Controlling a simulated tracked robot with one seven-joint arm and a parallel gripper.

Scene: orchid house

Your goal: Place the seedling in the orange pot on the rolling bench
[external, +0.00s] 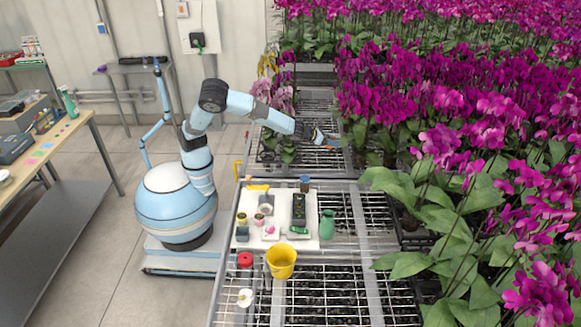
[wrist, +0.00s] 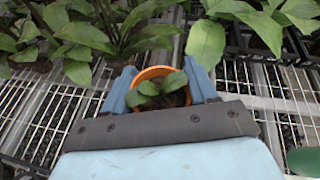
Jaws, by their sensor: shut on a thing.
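The orange pot (wrist: 153,71) sits between the two blue-grey fingers of my gripper (wrist: 160,80) in the wrist view. My gripper is shut on it. The seedling (wrist: 163,88), with several green leaves, stands in dark soil in the pot. In the external view, my gripper (external: 324,141) reaches over the far part of the bench, and only a little orange of the pot (external: 331,147) shows. The rolling bench (external: 345,267) has a wire-mesh top with metal rails. Whether the pot touches the mesh I cannot tell.
Purple orchids (external: 440,95) crowd the right side, with leaves close to my gripper. A white mat (external: 268,232) holds several small items. A yellow pot (external: 281,262), a green vase (external: 327,224) and a red-lidded jar (external: 245,260) stand near it. Bare mesh shows at the front.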

